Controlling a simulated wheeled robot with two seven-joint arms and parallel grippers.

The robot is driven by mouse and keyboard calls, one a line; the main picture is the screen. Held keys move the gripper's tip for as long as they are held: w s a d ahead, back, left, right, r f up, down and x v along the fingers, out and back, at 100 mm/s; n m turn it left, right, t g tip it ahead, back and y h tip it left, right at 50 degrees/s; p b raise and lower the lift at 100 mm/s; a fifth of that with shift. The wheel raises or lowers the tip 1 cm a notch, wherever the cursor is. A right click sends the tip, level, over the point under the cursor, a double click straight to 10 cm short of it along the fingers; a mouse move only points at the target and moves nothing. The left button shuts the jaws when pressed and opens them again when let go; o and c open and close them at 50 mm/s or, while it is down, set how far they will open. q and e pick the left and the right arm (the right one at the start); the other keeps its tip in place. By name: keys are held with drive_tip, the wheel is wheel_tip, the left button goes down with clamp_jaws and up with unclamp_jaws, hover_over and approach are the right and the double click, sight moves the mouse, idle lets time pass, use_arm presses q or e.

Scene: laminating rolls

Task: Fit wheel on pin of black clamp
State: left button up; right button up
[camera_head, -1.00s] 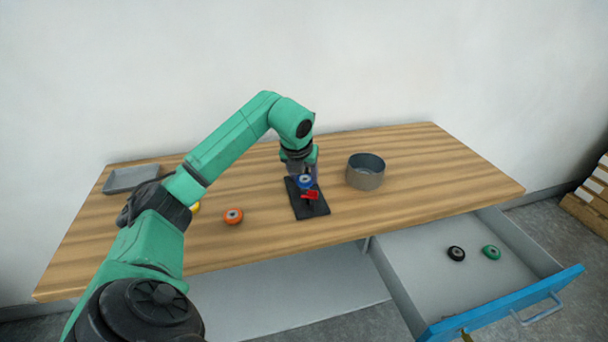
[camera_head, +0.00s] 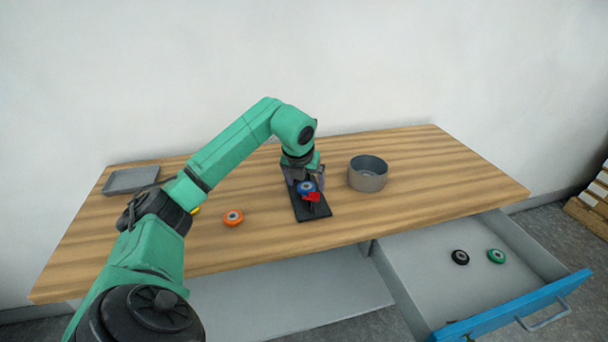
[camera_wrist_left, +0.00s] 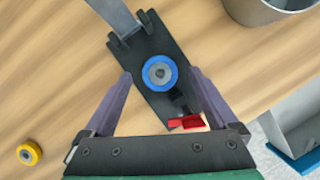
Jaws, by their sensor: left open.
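The black clamp (camera_head: 315,212) lies on the wooden table, with a red part (camera_head: 313,197) near its front end. The blue wheel (camera_head: 307,188) is at the clamp. In the left wrist view the blue wheel (camera_wrist_left: 145,73) lies flat over the black clamp plate (camera_wrist_left: 153,45), its grey hub facing the camera. I cannot tell how far down the pin it sits. My left gripper (camera_head: 306,182) is open, and in the left wrist view its fingers (camera_wrist_left: 163,82) stand on either side of the wheel, apart from it. The red part (camera_wrist_left: 187,122) is near the gripper's palm. My right gripper is not in view.
An orange wheel (camera_head: 233,218) and a mostly hidden yellow wheel (camera_head: 195,210) are left of the clamp. A grey bowl (camera_head: 368,181) stands to the right, a grey tray (camera_head: 130,180) at the far left. The open drawer (camera_head: 425,278) holds black (camera_head: 460,257) and green (camera_head: 496,256) wheels.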

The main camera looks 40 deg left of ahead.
use_arm(q)
drive_tip(key=v, duration=1.4)
